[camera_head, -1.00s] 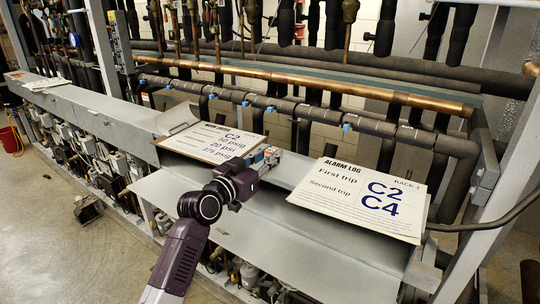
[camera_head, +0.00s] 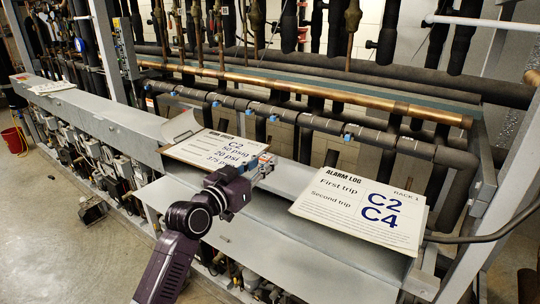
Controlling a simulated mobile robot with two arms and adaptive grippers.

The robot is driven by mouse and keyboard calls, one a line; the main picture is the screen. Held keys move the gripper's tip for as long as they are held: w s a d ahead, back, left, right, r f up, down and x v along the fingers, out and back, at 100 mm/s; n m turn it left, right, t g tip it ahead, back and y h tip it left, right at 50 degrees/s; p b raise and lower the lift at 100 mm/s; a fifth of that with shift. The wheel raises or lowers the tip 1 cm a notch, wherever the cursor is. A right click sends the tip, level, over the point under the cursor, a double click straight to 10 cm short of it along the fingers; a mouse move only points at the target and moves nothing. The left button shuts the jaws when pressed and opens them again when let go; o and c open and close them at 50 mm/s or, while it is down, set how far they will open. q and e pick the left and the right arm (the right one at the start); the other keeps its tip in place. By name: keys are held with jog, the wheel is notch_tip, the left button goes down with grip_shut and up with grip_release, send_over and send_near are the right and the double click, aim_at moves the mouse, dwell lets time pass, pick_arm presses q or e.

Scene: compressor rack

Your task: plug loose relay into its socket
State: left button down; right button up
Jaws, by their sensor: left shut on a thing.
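My left gripper (camera_head: 262,167) reaches in from the bottom on a dark purple arm. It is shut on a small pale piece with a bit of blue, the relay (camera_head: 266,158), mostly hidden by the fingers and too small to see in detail. The gripper is above the grey ledge, at the right end of the gauge-reading card (camera_head: 205,149). I cannot tell whether the relay touches anything. No socket can be made out. My right gripper is not in view.
The alarm log card (camera_head: 350,208) lies on the grey ledge to the right. A copper pipe (camera_head: 330,94) and black insulated pipes run behind. A post (camera_head: 490,195) stands at the right. A bare grey panel (camera_head: 270,250) lies below the gripper.

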aim_at(262, 163)
pick_arm(q)
jog(key=p+v, duration=0.1)
jog(key=v, duration=0.5)
jog(key=shift+p, duration=0.3)
jog(key=shift+v, duration=1.1)
jog(key=s+a+f+n+t+y+b, duration=0.1)
jog(key=s+a+f+y+b, duration=0.1)
jog(key=s+f, duration=0.5)
jog(key=s+a+f+n+t+y+b, duration=0.1)
jog(key=s+a+f+n+y+b, duration=0.15)
jog(key=s+f, duration=0.45)
jog(key=s+a+f+n+y+b, duration=0.2)
jog(key=s+a+y, duration=0.1)
jog(key=s+a, duration=0.2)
jog(key=s+a+f+n+t+y+b, duration=0.1)
jog(key=s+a+f+y+b, duration=0.1)
jog(key=s+a, duration=0.3)
jog(key=s+f+y, duration=0.1)
jog(key=s, duration=0.3)
jog(key=shift+s+a+f+n, duration=0.25)
jog(key=shift+s+a+n, duration=0.05)
jog(key=shift+s+n, duration=0.05)
